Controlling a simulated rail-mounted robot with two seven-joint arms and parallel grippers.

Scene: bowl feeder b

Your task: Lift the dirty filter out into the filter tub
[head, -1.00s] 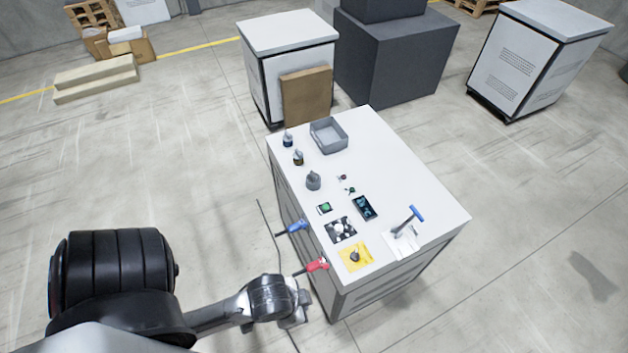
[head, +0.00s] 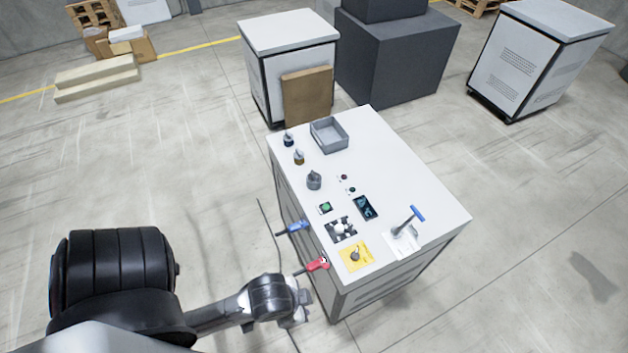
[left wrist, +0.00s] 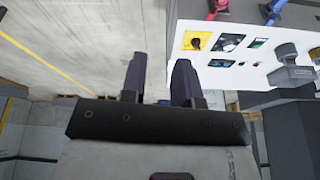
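A grey open-topped tub (head: 343,138), likely the filter tub, stands at the far end of the white console top (head: 385,150). A grey housing (head: 314,180) with a knob-like top stands nearer along the left edge. It also shows at the right of the left wrist view (left wrist: 290,72). I cannot pick out a dirty filter in either view. My left gripper (head: 302,310) is low beside the console's near left side, off the console. In the left wrist view its two dark fingers (left wrist: 158,78) are apart with nothing between them. My right gripper is not in view.
Blue (head: 297,227) and red (head: 317,264) handles stick out from the console's left side, close to my left arm. A blue-topped lever (head: 410,218) rises near the right edge.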

